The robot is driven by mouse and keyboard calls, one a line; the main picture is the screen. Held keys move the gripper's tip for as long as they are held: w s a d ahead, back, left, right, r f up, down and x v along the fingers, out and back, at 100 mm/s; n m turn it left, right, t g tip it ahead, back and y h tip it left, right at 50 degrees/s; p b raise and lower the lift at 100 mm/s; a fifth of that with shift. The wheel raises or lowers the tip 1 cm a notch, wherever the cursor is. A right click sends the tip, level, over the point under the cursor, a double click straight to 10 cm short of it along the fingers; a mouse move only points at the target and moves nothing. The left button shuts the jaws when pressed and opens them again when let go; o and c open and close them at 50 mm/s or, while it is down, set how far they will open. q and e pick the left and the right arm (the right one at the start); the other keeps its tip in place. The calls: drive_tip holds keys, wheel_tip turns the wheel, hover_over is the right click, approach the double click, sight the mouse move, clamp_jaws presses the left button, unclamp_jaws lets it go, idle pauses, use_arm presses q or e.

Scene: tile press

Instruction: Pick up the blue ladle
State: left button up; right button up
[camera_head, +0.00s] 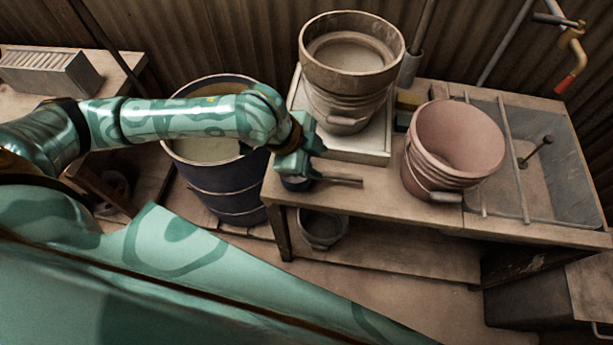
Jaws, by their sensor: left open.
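A dark blue ladle sits near the left front corner of the wooden table (390,208). Its round bowl (296,185) shows under my left gripper, and a dark bar that looks like its handle (342,179) points right over the tabletop. My left gripper (308,168) is open and right over the ladle. The gripper body hides part of the ladle, and I cannot tell whether the fingers touch it. My right gripper is not in view.
A dark blue barrel (226,190) stands left of the table under my left arm. A sieve on a bucket (350,75) stands on a pale tray (358,148) behind the ladle. A pink bucket (455,150) stands to the right, beside a grey sink (560,170).

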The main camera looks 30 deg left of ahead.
use_arm(q)
drive_tip(key=a, duration=0.4)
drive_tip(key=b, duration=0.5)
approach(325, 174)
drive_tip(key=shift+n+g+y, duration=0.3)
drive_tip(key=shift+n+g, duration=0.1)
drive_tip(key=x, duration=0.6)
drive_tip(key=shift+w+d+r, duration=0.1)
drive_tip(key=shift+w+d, duration=0.15)
drive_tip(key=shift+d, duration=0.15)
drive_tip(key=b+x, duration=0.3)
drive_tip(key=x, duration=0.1)
drive_tip(key=shift+w+f, duration=0.2)
drive_tip(key=shift+f, duration=0.1)
drive_tip(key=shift+w+d+f, duration=0.2)
drive_tip(key=shift+f, duration=0.05)
drive_tip(key=shift+r, duration=0.15)
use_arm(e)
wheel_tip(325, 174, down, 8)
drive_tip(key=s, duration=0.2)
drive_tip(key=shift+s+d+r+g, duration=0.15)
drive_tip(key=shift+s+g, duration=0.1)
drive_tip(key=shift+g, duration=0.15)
use_arm(q)
clamp_jaws()
